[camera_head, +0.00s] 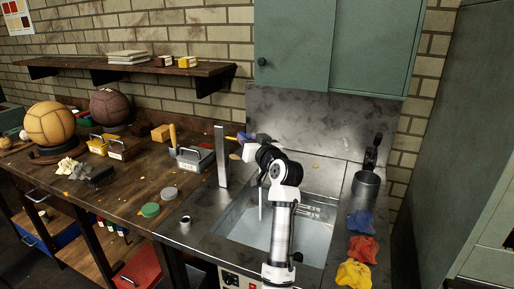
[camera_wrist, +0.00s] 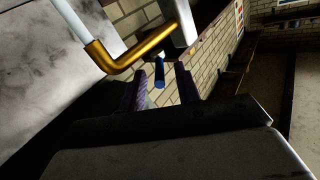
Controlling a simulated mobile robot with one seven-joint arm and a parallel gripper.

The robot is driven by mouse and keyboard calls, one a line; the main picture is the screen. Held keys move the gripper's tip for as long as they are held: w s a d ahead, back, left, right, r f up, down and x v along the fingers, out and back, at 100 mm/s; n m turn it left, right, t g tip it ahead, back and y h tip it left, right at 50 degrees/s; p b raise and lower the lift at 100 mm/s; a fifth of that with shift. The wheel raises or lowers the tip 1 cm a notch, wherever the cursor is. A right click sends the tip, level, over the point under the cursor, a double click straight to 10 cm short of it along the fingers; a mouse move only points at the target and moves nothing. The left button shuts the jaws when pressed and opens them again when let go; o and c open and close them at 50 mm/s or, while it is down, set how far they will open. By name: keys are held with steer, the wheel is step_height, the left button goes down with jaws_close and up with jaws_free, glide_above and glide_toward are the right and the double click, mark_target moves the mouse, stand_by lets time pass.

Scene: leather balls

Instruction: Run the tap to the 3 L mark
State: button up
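The tap has a grey upright post (camera_head: 221,157) at the left edge of the sink (camera_head: 238,226). In the wrist view its brass spout (camera_wrist: 130,62) bends, and a straight pale stream (camera_wrist: 70,22), apparently water, leaves its end. A pale vertical streak (camera_head: 260,203) also shows over the sink in the head view. The tap's blue handle (camera_wrist: 159,73) lies between the two purple fingers of my gripper (camera_wrist: 158,88). The fingers are apart, with gaps beside the handle. Faint marks (camera_head: 318,212) show on the sink's back wall; they are too small to read. My arm hides part of the sink.
A metal pot (camera_head: 365,186) stands right of the sink. Blue (camera_head: 360,223), red (camera_head: 363,249) and yellow (camera_head: 354,275) cloths lie in front of it. A small metal cup (camera_head: 185,222) stands left of the sink. Leather balls and tools crowd the wooden bench (camera_head: 125,190).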

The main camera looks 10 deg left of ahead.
steer(key=b+v, duration=0.3)
steer(key=v, duration=1)
steer(key=shift+b, duration=0.3)
steer(key=shift+d+f, duration=0.1)
steer(key=shift+d, duration=0.05)
stand_by(5.4)
